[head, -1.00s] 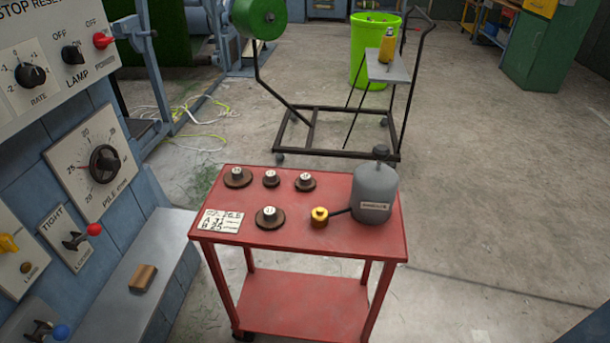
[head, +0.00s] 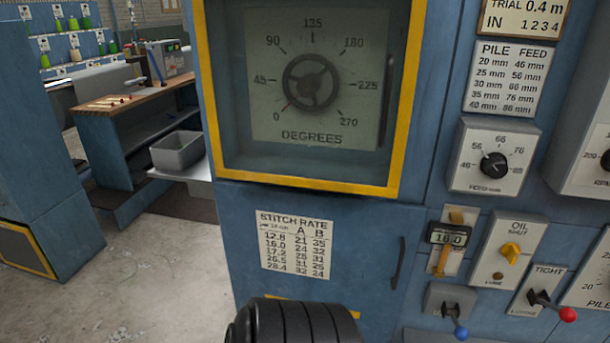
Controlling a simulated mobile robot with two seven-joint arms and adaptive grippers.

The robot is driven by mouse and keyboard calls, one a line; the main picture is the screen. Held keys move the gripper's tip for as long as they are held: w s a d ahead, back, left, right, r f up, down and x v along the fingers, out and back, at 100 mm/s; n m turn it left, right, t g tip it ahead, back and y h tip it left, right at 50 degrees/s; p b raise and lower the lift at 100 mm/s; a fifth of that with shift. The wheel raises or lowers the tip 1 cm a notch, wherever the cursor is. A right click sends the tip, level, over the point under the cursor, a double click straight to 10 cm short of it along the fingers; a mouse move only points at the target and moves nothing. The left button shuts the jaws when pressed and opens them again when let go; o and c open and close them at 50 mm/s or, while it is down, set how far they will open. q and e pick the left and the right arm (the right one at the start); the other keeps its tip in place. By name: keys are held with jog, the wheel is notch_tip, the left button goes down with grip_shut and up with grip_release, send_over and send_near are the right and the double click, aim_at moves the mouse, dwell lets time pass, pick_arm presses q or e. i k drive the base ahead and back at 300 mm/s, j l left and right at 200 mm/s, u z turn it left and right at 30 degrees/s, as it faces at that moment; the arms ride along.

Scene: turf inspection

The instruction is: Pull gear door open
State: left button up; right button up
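A blue cabinet front fills the middle of the head view. Its lower blue door (head: 345,225) carries a white STITCH RATE card (head: 294,245) and a dark vertical bar handle (head: 398,263) near its right edge. The door looks shut. Above it is a yellow-framed clear window (head: 405,150) with a dark vertical handle (head: 387,100); it also looks shut. Behind the window is a DEGREES dial (head: 311,82) with its red pointer near 0. No label tells which one is the gear door. Neither gripper shows. A ribbed black part of mine hides the bottom middle.
To the right are a feed knob (head: 494,165), a counter reading 16.0 (head: 449,238), a yellow OIL switch (head: 510,253), a blue-knobbed lever (head: 460,333) and a red-knobbed lever (head: 567,314). At left stand a workbench (head: 130,110) and a grey bin (head: 178,151). Floor between is open.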

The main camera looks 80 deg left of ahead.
aim_at(357, 254)
jog(key=u, duration=2.55)
